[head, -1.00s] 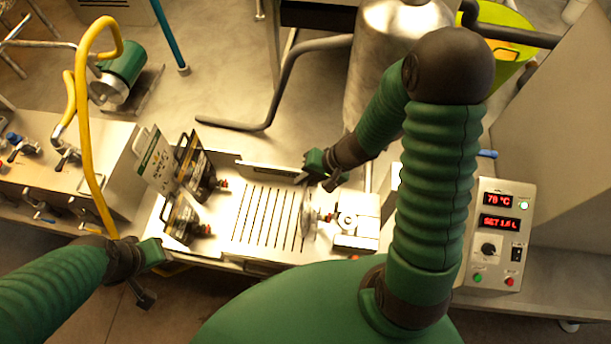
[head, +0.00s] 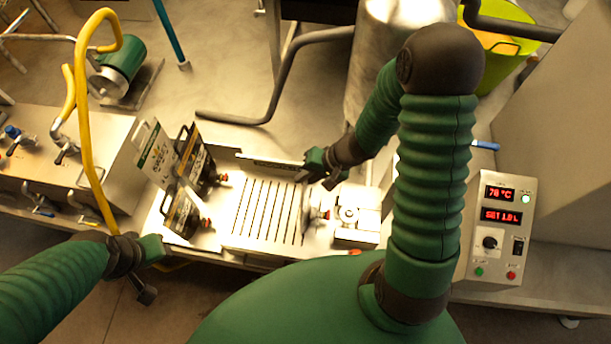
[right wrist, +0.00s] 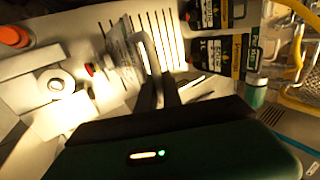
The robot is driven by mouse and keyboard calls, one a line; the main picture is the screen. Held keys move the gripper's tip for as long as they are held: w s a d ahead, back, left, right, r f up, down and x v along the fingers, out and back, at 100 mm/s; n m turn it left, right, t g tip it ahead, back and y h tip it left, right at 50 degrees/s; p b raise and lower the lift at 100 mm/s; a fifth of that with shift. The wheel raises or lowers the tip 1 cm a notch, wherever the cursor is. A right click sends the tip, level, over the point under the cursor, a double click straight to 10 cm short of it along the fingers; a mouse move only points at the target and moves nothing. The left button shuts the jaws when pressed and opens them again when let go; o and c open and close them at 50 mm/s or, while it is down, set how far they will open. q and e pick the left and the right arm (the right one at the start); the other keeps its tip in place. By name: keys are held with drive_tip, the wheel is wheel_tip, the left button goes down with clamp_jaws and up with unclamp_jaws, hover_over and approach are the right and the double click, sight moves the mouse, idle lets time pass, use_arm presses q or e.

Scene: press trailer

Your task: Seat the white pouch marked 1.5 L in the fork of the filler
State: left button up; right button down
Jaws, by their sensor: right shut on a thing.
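My right gripper (head: 318,170) is shut on a pale pouch (head: 307,210), near its handle. The pouch hangs nearly edge-on over the right end of the slotted tray (head: 233,225). In the right wrist view the pouch (right wrist: 124,52) shows beside my right gripper (right wrist: 166,92), with its handle at the fingers. Its red cap (head: 327,215) points right, toward the filler block (head: 356,212). I cannot read its volume mark or make out whether its neck is in the fork. My left gripper (head: 150,252) is at the lower left, away from the pouches; its opening is unclear.
A white pouch (head: 158,155) and dark pouches (head: 184,213) stand at the tray's left end. A control box (head: 497,228) with red displays stands right. A yellow hose (head: 82,120) rises at left. A steel tank (head: 385,60) stands behind. The tray's middle is clear.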

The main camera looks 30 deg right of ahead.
drive_tip(key=shift+w+a+f, duration=0.1)
drive_tip(key=shift+f, duration=0.2)
drive_tip(key=c, duration=1.4)
unclamp_jaws()
drive_tip(key=shift+c, duration=0.2)
drive_tip(key=p+v, duration=0.6)
drive_tip(key=v, duration=1.1)
drive_tip(key=shift+w, duration=0.1)
